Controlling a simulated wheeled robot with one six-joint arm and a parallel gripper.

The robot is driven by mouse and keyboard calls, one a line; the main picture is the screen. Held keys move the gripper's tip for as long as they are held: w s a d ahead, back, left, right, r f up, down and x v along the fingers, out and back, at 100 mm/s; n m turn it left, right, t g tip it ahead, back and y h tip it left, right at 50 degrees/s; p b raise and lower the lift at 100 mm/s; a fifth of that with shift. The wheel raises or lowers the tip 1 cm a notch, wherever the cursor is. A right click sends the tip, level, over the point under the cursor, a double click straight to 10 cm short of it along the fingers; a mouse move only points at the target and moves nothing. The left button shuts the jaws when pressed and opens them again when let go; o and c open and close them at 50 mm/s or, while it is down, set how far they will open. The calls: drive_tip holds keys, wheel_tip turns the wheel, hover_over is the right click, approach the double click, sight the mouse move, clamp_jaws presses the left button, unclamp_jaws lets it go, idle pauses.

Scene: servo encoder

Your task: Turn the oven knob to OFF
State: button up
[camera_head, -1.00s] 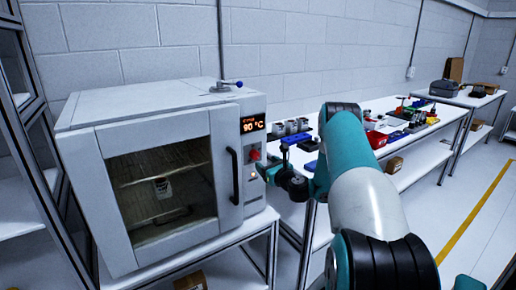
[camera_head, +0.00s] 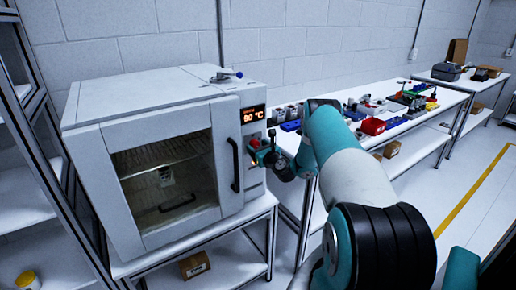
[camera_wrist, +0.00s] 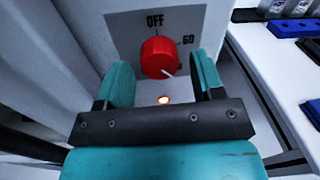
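The oven (camera_head: 170,222) stands at left in the head view, door shut, its display (camera_head: 252,114) lit orange. The red knob (camera_wrist: 158,57) is on a grey panel in the wrist view, with OFF printed above it and 60 to the upper right. Its white mark points to the lower right, away from OFF. The knob also shows small in the head view (camera_head: 254,142). My gripper (camera_wrist: 160,62) is open, one finger on each side of the knob; I cannot tell if they touch it. In the head view my gripper (camera_head: 262,157) is at the control panel.
A small orange light (camera_wrist: 163,99) glows below the knob. The black door handle (camera_head: 235,164) is left of my gripper. A white bench (camera_head: 440,95) with bins and tools stands to the right.

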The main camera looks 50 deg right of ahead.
drive_tip(key=c, duration=0.8)
